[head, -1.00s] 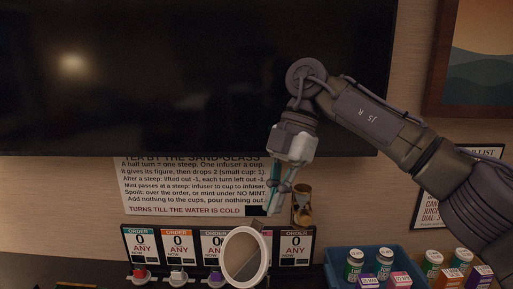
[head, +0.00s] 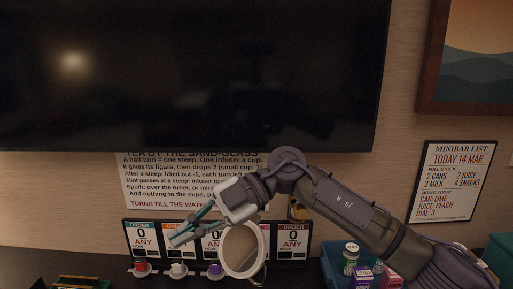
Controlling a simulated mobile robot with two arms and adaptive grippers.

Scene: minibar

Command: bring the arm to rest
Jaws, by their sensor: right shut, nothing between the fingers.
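My right arm comes in from the lower right, bent at the elbow. My right gripper (head: 190,229) is shut and empty, pointing left and down in front of the order cards. It is near the ORDER 0 ANY card at the left (head: 142,239) and hides part of the second card. The sand-glass (head: 298,210) shows only in part behind my arm. My left gripper is not in the head view.
A round white-rimmed mirror (head: 224,262) stands below my right forearm. Small coloured items (head: 177,269) sit before the cards. A blue crate (head: 332,262) with cans and boxes is at the right, partly hidden. A dark TV (head: 190,75) fills the wall above.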

